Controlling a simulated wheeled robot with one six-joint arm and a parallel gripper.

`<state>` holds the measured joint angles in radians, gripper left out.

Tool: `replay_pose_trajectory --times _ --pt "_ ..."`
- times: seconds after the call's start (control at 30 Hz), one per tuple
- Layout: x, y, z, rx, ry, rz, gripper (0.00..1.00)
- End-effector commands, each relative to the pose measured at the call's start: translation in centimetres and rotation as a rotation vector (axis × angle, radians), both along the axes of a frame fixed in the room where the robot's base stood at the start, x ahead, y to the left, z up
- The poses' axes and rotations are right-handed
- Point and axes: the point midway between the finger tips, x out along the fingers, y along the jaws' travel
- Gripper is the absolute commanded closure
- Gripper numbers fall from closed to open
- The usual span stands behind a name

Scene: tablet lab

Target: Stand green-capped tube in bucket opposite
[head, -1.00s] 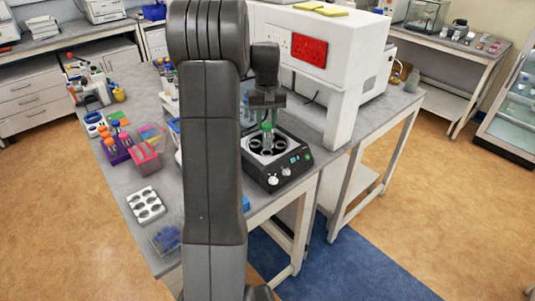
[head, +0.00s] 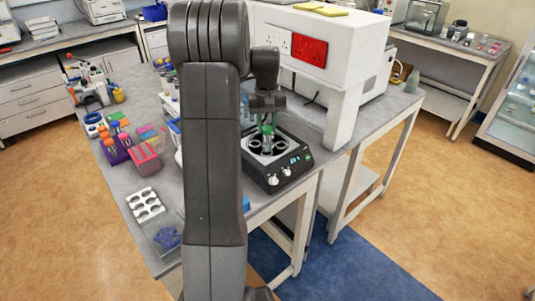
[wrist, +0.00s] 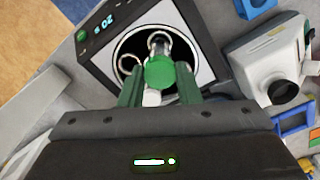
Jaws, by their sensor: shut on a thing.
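My gripper (head: 266,121) is shut on the green-capped tube (head: 267,131), low over the black device with round bucket openings. In the wrist view the green cap (wrist: 160,73) sits between my two green fingers, and the clear tube body (wrist: 159,42) extends beyond it into the dark round opening. A ring-shaped bucket rim (wrist: 129,62) shows left of the tube. The black device (head: 275,179) has a light top plate, knobs and a lit display. I cannot tell whether the tube's lower end is inside a bucket, as the cap and fingers hide part of it.
A tall white instrument with a red panel (head: 309,51) stands close behind and right of the device. A white rack with round holes (head: 146,205), a pink box (head: 145,160) and a purple tube rack (head: 115,155) stand on the bench at left.

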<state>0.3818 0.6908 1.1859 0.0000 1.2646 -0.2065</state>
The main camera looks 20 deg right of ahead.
Motion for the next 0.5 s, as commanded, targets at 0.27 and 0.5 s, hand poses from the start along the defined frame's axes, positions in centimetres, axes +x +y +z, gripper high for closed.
replay_pose_trajectory --times 0.27,0.5 --pt "0.0 0.0 -0.9 0.000 0.000 0.000 0.85" --pt "0.0 0.0 -1.4 0.000 0.000 0.000 0.85"
